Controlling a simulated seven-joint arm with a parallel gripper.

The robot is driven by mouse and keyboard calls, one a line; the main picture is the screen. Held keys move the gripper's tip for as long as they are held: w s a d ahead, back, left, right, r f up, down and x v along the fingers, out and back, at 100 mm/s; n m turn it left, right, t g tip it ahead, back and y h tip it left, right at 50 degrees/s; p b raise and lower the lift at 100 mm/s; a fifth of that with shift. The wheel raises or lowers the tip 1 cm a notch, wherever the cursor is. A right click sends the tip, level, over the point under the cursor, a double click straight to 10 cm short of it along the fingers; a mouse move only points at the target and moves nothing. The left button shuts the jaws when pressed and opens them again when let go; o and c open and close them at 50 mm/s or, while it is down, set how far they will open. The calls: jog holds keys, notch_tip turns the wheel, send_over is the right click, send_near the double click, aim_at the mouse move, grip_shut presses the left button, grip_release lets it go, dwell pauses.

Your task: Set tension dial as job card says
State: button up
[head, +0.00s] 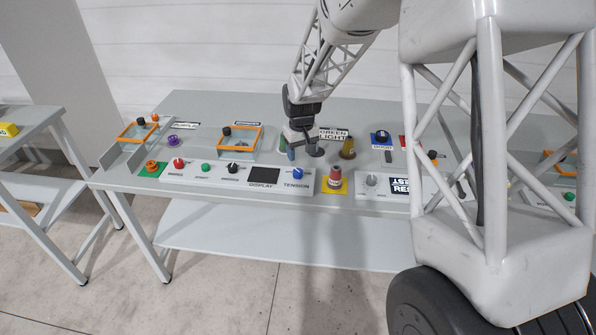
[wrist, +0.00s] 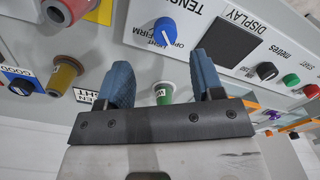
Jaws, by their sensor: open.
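The blue tension dial (head: 298,174) sits at the right end of the white control panel, beside the dark display (head: 264,175). In the wrist view the dial (wrist: 165,32) is beyond my fingertips, with LIGHT and FIRM lettering around it; its exact setting is unclear. A card reading GREEN LIGHT (head: 333,134) stands behind the panel; it is partly hidden by a finger in the wrist view (wrist: 84,96). My gripper (head: 303,148) is above the table behind the panel. In the wrist view my gripper (wrist: 160,62) is open and empty, apart from the dial.
A green spool (wrist: 162,95) shows between my fingers, lower down. Red, green and black controls line the panel's left. An orange-rimmed tray (head: 259,139) lies behind. Space above the dial looks clear.

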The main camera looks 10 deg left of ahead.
aim_at(298, 171)
jog(key=shift+w+a+f, duration=0.35)
jog(key=shift+a+f, duration=0.2)
jog(key=shift+f, duration=0.1)
jog(key=shift+f, duration=0.1)
jog(key=shift+f, duration=3.8)
jog(key=shift+c, duration=0.4)
jog(key=c, duration=0.8)
jog(key=shift+c, duration=0.2)
